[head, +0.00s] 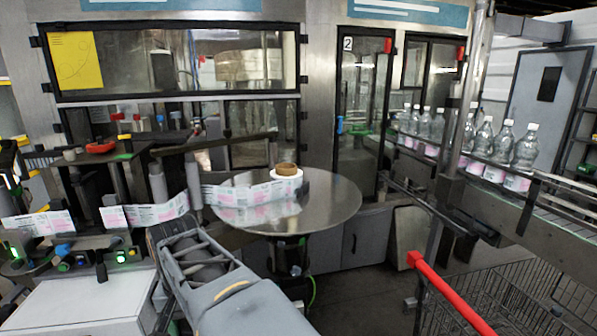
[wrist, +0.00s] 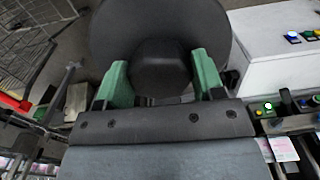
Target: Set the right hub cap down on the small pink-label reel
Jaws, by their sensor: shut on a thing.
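My gripper (wrist: 161,72) shows in the wrist view with its two green fingers on either side of a black knob. The knob belongs to the hub cap (wrist: 115,25), a wide dark disc that lies beyond the fingers. The gripper is shut on this knob. In the head view a small reel (head: 286,177) with a white rim and a brown core lies on the round steel table (head: 335,203); I cannot make out a pink label on it. The held cap and the fingertips are not clear in the head view, where my arm fills the lower middle.
A printed label web (head: 150,211) runs from the left past grey rollers to the table. Bottles (head: 483,139) line a conveyor at the right. A red-handled wire cart (head: 450,290) stands at lower right, and a white cabinet (head: 80,305) at lower left.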

